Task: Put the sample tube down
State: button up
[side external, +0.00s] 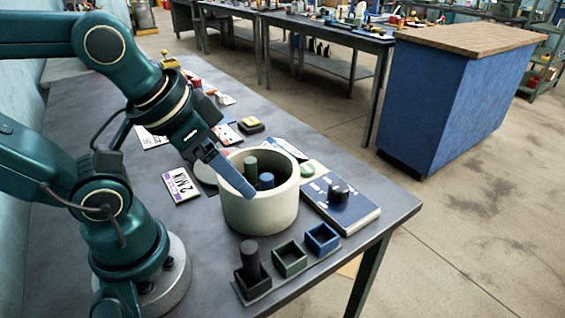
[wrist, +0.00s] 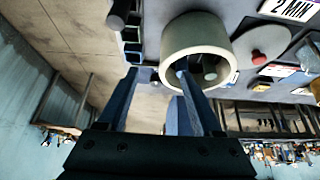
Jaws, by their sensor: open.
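A dark sample tube (side external: 250,257) stands upright in the black square holder (side external: 254,284) at the front of the table; its top also shows in the wrist view (wrist: 119,14). Beside that holder stand an empty green holder (side external: 290,261) and an empty blue holder (side external: 322,238). A cream round pot (side external: 262,212) holds a grey-green tube (side external: 250,167) and a blue one (side external: 266,181). My gripper (side external: 246,188) is open, its blue fingers by the pot's left rim. In the wrist view, my gripper (wrist: 164,74) has nothing between its fingers, and the right finger overlaps the pot.
A dark blue panel with a black knob (side external: 338,190) lies right of the pot. A "2 MIN" card (side external: 182,186) and other small items lie left and behind. The table's right edge (side external: 415,205) is near. A blue cabinet (side external: 455,100) stands apart across the floor.

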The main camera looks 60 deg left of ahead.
dwell(0.4)
jog(key=m+g, duration=0.5)
jog(key=m, duration=0.4)
send_over(267, 176)
notch_tip(267, 176, down, 3)
jog(key=shift+r, duration=0.1)
jog(key=shift+f+g, duration=0.3)
jog(key=shift+f, duration=2.45)
grip_shut()
